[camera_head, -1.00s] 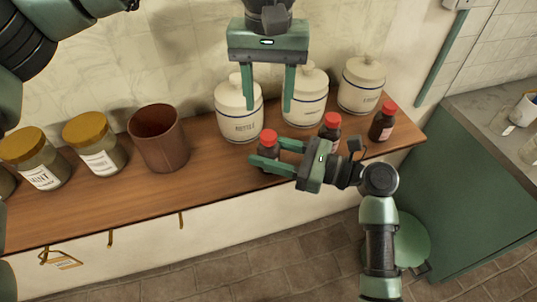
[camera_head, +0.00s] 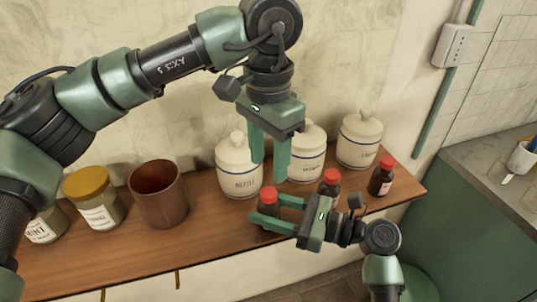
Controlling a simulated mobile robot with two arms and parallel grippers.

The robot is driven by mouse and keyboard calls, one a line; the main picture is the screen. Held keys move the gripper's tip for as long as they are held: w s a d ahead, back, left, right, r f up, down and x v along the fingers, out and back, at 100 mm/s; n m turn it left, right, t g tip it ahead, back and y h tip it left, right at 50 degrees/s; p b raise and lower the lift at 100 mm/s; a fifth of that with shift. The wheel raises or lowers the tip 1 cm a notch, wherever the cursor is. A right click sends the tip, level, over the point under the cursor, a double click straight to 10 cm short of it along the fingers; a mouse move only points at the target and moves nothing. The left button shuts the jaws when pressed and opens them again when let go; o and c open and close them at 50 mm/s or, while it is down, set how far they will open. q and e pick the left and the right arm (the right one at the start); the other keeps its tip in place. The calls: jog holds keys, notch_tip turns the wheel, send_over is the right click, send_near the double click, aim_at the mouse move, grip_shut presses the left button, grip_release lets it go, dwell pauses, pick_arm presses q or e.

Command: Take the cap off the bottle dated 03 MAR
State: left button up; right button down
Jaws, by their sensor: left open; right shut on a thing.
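Three small dark bottles with red caps stand along the shelf's front: a left bottle (camera_head: 269,200), a middle bottle (camera_head: 330,181) and a right bottle (camera_head: 381,176). The dates on their labels cannot be read. My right gripper (camera_head: 266,215) is shut on the left bottle, its fingers around the dark body below the red cap (camera_head: 269,194). The bottle stands upright. My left gripper (camera_head: 268,168) is open and empty, pointing down above and behind the left bottle, in front of the white jars. My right gripper's body partly hides the middle bottle.
White lidded jars, a left one (camera_head: 238,168), a middle one (camera_head: 306,160) and a right one (camera_head: 359,142), stand behind the bottles. A brown cup (camera_head: 158,195) and gold-lidded jars (camera_head: 93,198) stand left on the wooden shelf (camera_head: 205,228). A green cabinet is at the right.

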aim_at(268, 192)
pick_arm(q)
notch_tip(268, 192, down, 7)
jog(key=shift+f, duration=0.15)
dwell(0.4)
grip_shut()
